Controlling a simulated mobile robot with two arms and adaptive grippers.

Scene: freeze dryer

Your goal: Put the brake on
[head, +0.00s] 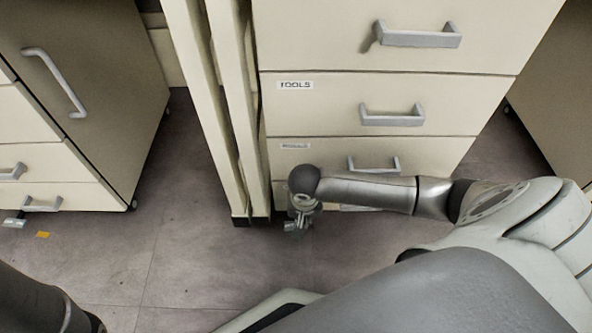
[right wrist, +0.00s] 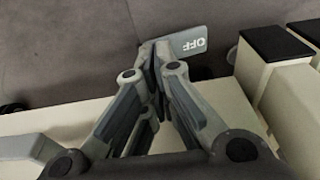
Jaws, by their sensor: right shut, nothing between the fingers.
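A grey brake pedal marked OFF (right wrist: 188,43) shows in the right wrist view, low over the floor, sticking out from under the drawer cabinet (head: 385,100). My right gripper (right wrist: 158,62) is shut and empty, with its fingertips at the near left edge of the pedal. I cannot tell whether they touch it. In the head view my right gripper (head: 298,226) points down to the floor in front of the cabinet's lower left corner. The pedal is not clear there. My left gripper is out of view; only part of the left arm shows at the bottom left.
Pale bench legs (head: 222,110) stand just left of the cabinet, and their dark feet show close to the right gripper (right wrist: 273,42). Another cabinet (head: 85,85) stands at the left, with a small pedal (head: 14,221) and a yellow mark (head: 42,234) nearby. The floor (head: 190,190) between is clear.

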